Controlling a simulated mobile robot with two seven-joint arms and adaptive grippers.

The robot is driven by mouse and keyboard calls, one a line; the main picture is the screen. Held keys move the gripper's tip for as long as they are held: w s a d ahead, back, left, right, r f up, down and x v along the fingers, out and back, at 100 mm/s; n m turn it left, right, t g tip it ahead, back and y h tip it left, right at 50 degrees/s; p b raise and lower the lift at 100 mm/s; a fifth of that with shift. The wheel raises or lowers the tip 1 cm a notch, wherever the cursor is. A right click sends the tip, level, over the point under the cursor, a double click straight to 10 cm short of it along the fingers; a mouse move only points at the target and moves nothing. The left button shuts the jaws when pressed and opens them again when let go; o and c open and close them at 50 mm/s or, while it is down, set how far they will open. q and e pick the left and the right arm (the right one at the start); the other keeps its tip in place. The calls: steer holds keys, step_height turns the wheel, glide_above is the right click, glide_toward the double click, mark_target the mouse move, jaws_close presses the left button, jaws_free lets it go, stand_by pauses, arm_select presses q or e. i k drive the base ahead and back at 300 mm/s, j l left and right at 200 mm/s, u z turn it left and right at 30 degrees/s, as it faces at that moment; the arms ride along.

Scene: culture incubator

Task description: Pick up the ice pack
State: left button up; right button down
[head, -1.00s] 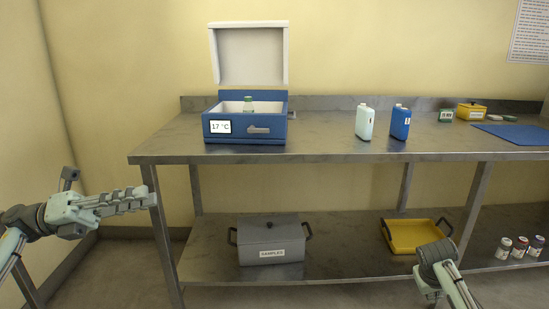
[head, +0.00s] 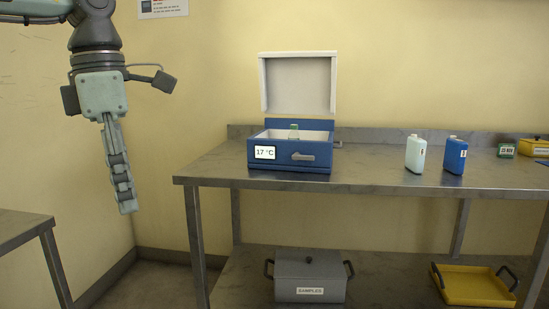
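Two flat, bottle-shaped packs stand upright on the steel table (head: 390,178), a white one (head: 415,154) and a blue one (head: 454,155) to its right. I cannot tell for certain which is the ice pack. My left gripper (head: 127,206) hangs fingers-down at the left, off the table's left end and well apart from both packs. Its fingers are seen side-on and overlap, so their opening is hidden. Nothing shows in them. My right gripper is out of view.
A blue incubator (head: 290,157) with its white lid (head: 298,83) raised holds a green-capped bottle (head: 294,131); its display reads 17 °C. A grey samples box (head: 310,275) and yellow tray (head: 476,284) sit on the lower shelf. Another table (head: 20,225) edges in at left.

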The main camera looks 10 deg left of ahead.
mark_target(416, 150)
steer(key=i+l+z, duration=0.3)
steer(key=i, duration=0.35)
steer(key=i+l+z, duration=0.35)
steer(key=i, duration=0.35)
steer(key=i+z, duration=0.3)
steer(key=i, duration=0.45)
